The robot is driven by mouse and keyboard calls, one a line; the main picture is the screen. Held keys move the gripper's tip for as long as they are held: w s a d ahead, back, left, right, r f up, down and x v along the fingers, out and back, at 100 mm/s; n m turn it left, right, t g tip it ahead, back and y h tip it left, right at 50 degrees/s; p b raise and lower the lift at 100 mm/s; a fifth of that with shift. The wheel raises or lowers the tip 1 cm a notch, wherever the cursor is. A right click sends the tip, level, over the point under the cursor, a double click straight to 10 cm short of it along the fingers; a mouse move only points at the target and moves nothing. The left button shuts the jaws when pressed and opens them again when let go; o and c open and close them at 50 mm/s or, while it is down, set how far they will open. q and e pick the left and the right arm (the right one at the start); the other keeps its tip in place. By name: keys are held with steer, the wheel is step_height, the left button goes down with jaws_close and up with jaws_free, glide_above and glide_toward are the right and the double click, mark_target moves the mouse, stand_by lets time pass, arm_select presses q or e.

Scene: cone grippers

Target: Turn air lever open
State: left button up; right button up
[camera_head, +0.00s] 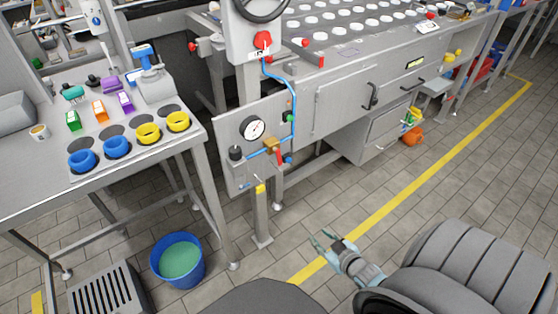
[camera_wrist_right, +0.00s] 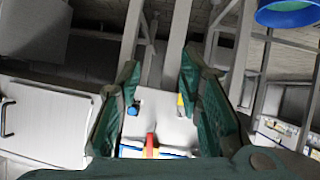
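A grey panel (camera_head: 235,175) on the machine carries a round white gauge (camera_head: 253,128) and blue air piping (camera_head: 294,98). A small valve with a brass-coloured body (camera_head: 271,144) and a red lever (camera_head: 280,156) sits on the piping, right of and below the gauge. In the right wrist view the red lever (camera_wrist_right: 151,143) shows near the bottom, between the fingers and across the blue pipe. My right gripper (camera_head: 324,238) is open and empty, in front of and below the panel, apart from the lever. It also shows in the right wrist view (camera_wrist_right: 155,95). My left gripper is out of view.
A grey table (camera_head: 60,195) with blue and yellow cups stands left. A blue bucket (camera_head: 178,260) is on the floor below it. A post with a yellow top (camera_head: 261,210) stands below the panel. A red knob (camera_head: 263,39) is above.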

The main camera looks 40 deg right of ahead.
steer(key=w+d+r+n+t+y+b, duration=0.1)
steer(key=w+r+t, duration=0.25)
steer(key=r, duration=0.45)
steer(key=w+r+t+y, duration=0.1)
steer(key=w+r+t, duration=0.2)
steer(key=w+r, duration=0.35)
steer(key=b, duration=0.4)
glide_toward(280, 160)
steer(key=w, duration=0.3)
steer(key=shift+g, duration=0.25)
steer(key=w+b, duration=0.1)
steer(key=w, duration=0.4)
steer(key=shift+d+b, duration=0.1)
steer(key=shift+b, duration=0.2)
steer(key=shift+w+r, duration=0.1)
steer(key=shift+w, duration=0.3)
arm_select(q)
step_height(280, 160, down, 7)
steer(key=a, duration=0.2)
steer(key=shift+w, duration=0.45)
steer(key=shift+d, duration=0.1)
arm_select(e)
jaws_close()
